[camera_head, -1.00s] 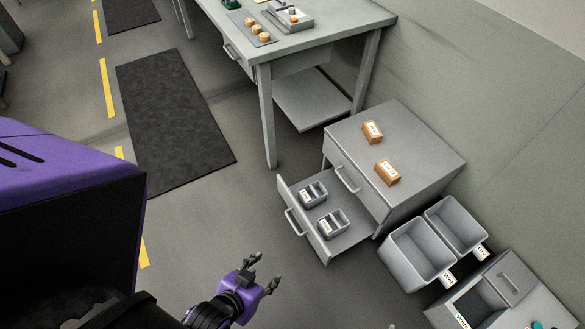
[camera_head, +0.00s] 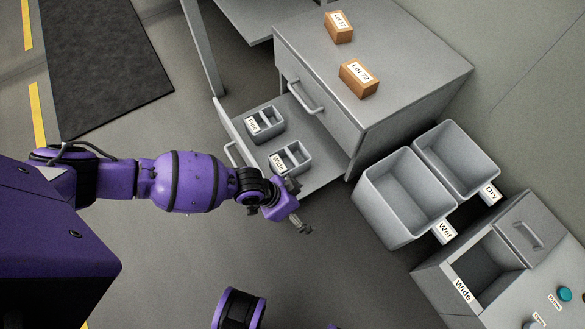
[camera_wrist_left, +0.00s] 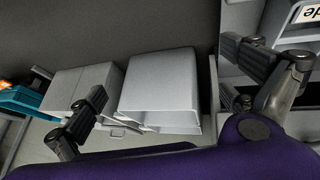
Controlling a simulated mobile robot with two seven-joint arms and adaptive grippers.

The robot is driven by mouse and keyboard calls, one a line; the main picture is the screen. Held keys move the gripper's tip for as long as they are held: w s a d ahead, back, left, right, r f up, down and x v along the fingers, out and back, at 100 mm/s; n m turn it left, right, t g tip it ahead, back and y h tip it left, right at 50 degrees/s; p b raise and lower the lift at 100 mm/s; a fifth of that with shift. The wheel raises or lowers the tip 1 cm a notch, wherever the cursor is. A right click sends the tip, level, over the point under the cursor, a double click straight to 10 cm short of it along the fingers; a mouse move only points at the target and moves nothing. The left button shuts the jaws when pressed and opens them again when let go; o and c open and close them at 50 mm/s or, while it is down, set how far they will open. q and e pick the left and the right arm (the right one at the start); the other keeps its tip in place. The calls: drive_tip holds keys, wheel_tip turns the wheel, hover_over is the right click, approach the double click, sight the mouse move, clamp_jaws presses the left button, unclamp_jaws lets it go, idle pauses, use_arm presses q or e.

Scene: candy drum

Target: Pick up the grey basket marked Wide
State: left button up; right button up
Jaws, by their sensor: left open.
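The grey basket marked Wide (camera_head: 301,150) stands upright in the open drawer, at its front side near the lower end. It has two compartments and a white label facing the drawer front. My left gripper (camera_head: 302,207) is open and empty, just below and right of the basket in the head view, apart from it. In the left wrist view, a label ending in "de", apparently the basket's (camera_wrist_left: 285,14), shows at the upper right, beyond one finger of my open left gripper (camera_wrist_left: 165,98). My right gripper is not in view.
A second grey basket (camera_head: 268,112) stands in the same drawer (camera_head: 325,174). The cabinet top (camera_head: 400,55) holds two brown boxes. Bins marked Wet (camera_head: 398,197) and Dry (camera_head: 455,160) stand to the right, beside a unit labelled Wide (camera_head: 435,277). The floor left of the drawer is clear.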

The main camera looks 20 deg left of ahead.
use_arm(q)
drive_tip(key=w+a+f+y+b, duration=0.2)
drive_tip(key=w+a+f+b, duration=0.4)
drive_tip(key=w, duration=0.4)
drive_tip(key=n+y+b, duration=0.1)
drive_tip(key=b, duration=0.3)
hover_over(290, 157)
drive_tip(key=s+a, duration=0.2)
drive_tip(key=shift+t, duration=0.4)
drive_tip(key=b+x, duration=0.4)
drive_tip(key=x, duration=0.3)
drive_tip(key=shift+d+r, duration=0.1)
drive_tip(key=shift+w+f+b, duration=0.1)
drive_tip(key=shift+f+b, duration=0.25)
drive_tip(key=shift+b, duration=0.05)
drive_tip(key=c, duration=1.3)
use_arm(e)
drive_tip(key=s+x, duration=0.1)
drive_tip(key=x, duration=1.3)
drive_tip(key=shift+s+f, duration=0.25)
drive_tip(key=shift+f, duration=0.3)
